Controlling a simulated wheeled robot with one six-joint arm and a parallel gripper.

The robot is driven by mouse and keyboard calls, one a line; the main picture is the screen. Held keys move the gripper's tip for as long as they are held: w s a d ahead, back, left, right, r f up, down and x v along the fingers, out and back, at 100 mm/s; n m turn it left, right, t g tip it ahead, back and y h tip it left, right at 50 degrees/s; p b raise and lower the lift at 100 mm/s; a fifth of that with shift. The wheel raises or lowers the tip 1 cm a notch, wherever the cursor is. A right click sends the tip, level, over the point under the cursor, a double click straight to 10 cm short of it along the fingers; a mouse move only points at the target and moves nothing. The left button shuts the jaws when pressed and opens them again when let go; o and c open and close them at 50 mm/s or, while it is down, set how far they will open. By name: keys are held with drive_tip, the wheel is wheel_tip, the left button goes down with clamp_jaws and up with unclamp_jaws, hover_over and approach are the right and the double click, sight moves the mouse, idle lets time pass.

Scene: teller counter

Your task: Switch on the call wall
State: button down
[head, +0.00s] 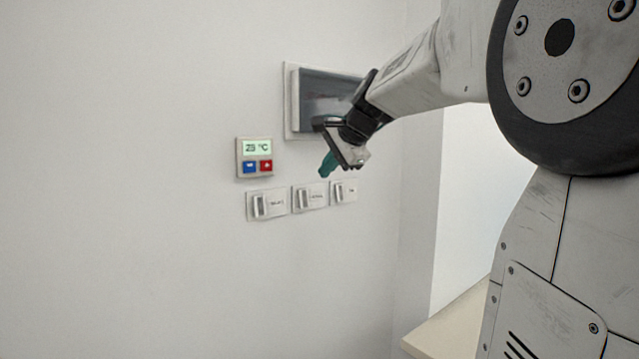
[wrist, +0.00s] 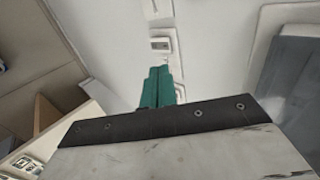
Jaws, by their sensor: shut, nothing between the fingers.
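Three white wall switches with rockers sit in a row on the wall in the head view: a left one (head: 267,204), a middle one (head: 310,197) and a right one (head: 344,191). Their small labels are too blurred to read, so I cannot tell which is the call wall switch. My gripper (head: 326,168) has teal fingers, shut and empty, just above the middle and right switches in the picture. In the wrist view the fingers (wrist: 160,88) point towards a switch plate (wrist: 161,45), with another plate (wrist: 157,10) beyond. I see no contact.
A thermostat (head: 254,158) reading about 23 °C, with blue and red buttons, is above the left switch. A grey-fronted wall box (head: 293,100) is behind my gripper. A pale counter edge (head: 440,335) is at lower right. The wall at left is clear.

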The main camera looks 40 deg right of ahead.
drive_tip(key=s+r, duration=0.1)
drive_tip(key=r, duration=0.2)
drive_tip(key=s+r, duration=0.1)
drive_tip(key=shift+s+r, duration=0.25)
drive_tip(key=shift+s, duration=0.1)
drive_tip(key=s+a+f+n+g, duration=0.4)
drive_tip(key=s+a+f+n, duration=0.5)
drive_tip(key=s+f, duration=0.4)
drive_tip(key=s+a+f+n+g, duration=0.3)
drive_tip(key=s+a+f+n, duration=0.6)
drive_tip(key=s+a+f, duration=0.3)
wheel_tip(320, 180, down, 3)
drive_tip(key=shift+s+f+g, duration=0.15)
drive_tip(key=shift+s+g, duration=0.25)
drive_tip(key=shift+s, duration=0.6)
